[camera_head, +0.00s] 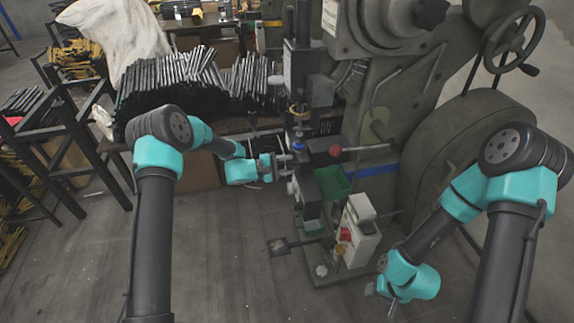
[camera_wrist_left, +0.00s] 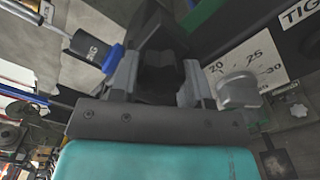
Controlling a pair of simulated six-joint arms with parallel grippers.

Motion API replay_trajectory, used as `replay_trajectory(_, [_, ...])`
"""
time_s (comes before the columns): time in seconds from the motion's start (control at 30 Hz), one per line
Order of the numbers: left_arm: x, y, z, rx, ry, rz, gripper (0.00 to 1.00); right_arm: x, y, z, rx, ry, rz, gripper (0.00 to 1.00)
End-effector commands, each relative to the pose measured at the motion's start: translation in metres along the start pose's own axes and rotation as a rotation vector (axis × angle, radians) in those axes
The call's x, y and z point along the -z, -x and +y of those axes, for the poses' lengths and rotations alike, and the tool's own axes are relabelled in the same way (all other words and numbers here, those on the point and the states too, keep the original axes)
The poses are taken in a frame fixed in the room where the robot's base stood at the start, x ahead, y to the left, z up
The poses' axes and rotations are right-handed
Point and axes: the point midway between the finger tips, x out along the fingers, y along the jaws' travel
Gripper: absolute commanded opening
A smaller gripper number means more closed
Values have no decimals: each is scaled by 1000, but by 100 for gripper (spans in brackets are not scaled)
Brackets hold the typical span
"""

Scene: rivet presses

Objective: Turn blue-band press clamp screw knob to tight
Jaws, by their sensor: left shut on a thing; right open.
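The press (camera_head: 415,110) is a large grey-green machine with a blue band (camera_head: 372,171) across its body, right of centre in the head view. My left gripper (camera_head: 287,164) reaches the press's front column from the left. In the left wrist view its two fingers (camera_wrist_left: 160,82) are shut on a dark, lobed clamp screw knob (camera_wrist_left: 158,68), one finger on each side. The knob's pointer cannot be made out. My right gripper (camera_head: 379,291) is low at the right, open and empty.
A red-ball lever (camera_head: 335,150) and a green tray (camera_head: 331,182) are close to my left gripper. A grey box (camera_head: 360,238) with a red button stands below. A bench with dark rods (camera_head: 170,90) is behind. In the wrist view, a silver cylinder (camera_wrist_left: 238,90) sits beside the right finger.

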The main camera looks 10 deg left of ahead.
Motion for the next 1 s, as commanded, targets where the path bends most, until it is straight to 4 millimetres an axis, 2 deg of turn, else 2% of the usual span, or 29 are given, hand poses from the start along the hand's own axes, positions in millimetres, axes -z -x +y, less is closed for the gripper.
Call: replay_trajectory(1.0, [0,0,-1,0,-963,0,20,0,0,0,0,0,0,51])
